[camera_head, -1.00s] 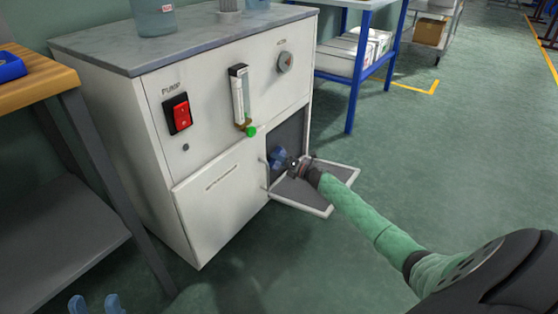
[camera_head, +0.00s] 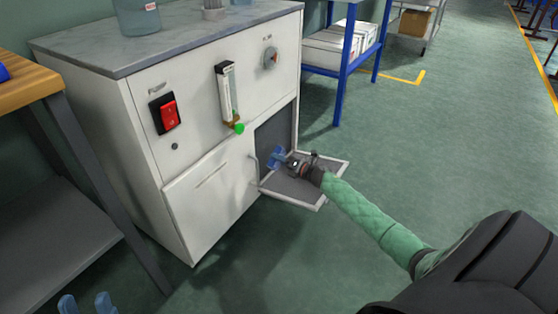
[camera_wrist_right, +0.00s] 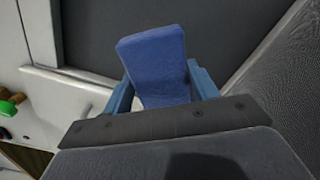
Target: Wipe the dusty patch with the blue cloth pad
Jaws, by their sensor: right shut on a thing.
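The blue cloth pad (camera_wrist_right: 155,65) is held between the blue fingers of my right gripper (camera_wrist_right: 162,90) in the right wrist view. In the head view, my right gripper (camera_head: 275,157) is at the low opening of the white cabinet, just above its folded-down door (camera_head: 308,187). The pad cannot be told apart from the blue fingers there. My left gripper (camera_head: 86,304) shows only two blue fingertips at the bottom left edge, spread apart with nothing seen between them. I cannot make out a dusty patch in either view.
The white cabinet (camera_head: 212,205) has a red switch (camera_head: 168,113), a flow gauge with a green knob (camera_head: 238,128) and a dial. A wooden-topped bench (camera_head: 35,85) stands at the left. A blue shelf rack (camera_head: 342,70) stands behind.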

